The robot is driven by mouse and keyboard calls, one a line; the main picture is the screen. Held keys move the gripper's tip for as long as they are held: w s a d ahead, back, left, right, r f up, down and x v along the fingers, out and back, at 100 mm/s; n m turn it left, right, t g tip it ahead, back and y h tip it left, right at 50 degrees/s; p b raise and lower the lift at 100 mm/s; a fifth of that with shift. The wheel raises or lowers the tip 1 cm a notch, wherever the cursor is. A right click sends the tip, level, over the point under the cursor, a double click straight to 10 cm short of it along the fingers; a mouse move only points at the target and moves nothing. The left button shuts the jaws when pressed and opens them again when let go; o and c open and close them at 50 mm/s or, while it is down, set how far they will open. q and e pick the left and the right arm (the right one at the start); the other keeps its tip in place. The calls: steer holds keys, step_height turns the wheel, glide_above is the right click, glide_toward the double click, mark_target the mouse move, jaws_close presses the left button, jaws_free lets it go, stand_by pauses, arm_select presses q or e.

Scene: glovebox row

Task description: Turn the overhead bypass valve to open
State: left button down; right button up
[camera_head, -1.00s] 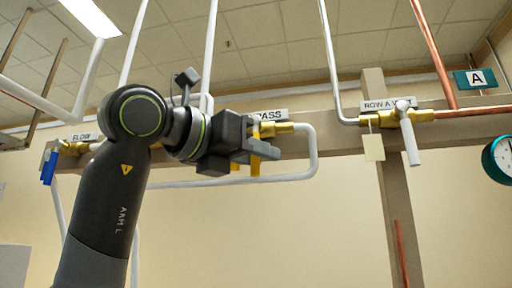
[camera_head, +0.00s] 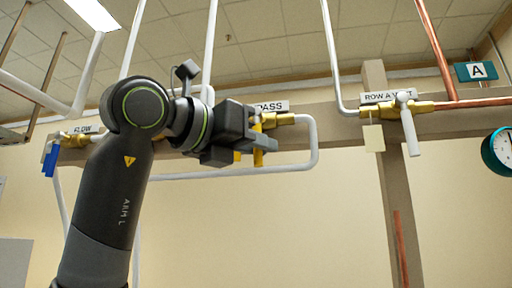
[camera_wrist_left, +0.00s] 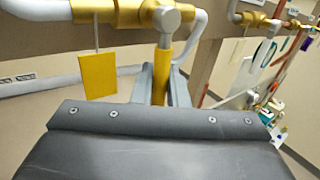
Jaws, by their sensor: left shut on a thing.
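The bypass valve (camera_head: 281,119) is a brass body on the overhead pipe, beside a label (camera_head: 272,106) partly hidden by my gripper. Its yellow lever handle (camera_head: 258,158) hangs down from the body. In the left wrist view the handle (camera_wrist_left: 162,70) drops from a grey hub (camera_wrist_left: 168,17) on the brass body (camera_wrist_left: 117,11). My left gripper (camera_head: 262,146) is shut on the handle, with a grey finger on each side of it in the left wrist view. A yellow tag (camera_wrist_left: 97,75) hangs by a string beside the handle. My right gripper is not in view.
A vent valve (camera_head: 405,110) with a white lever and pale tag (camera_head: 374,138) is to the right. A flow valve (camera_head: 75,140) with a blue handle is at left. A white pipe (camera_head: 312,150) loops below the bypass valve. A gauge (camera_head: 498,152) is far right.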

arm_select(q)
steer(key=shift+d+f+n+b, duration=0.25)
steer(key=shift+n+b, duration=0.25)
steer(key=shift+b, duration=0.25)
steer(key=n+t+b, duration=0.1)
steer(key=n, duration=0.1)
steer(key=d+r+n+t+b, duration=0.1)
steer(key=b, duration=0.1)
steer(key=d+n+t+h+b, duration=0.1)
steer(key=n+b, duration=0.1)
steer(key=shift+s+d+r+n+t, duration=0.25)
steer(key=shift+s+n+t, duration=0.05)
steer(key=shift+t, duration=0.1)
steer(key=shift+r+b, duration=0.1)
steer(key=shift+b, duration=0.2)
steer(key=c, duration=1.5)
jaws_free()
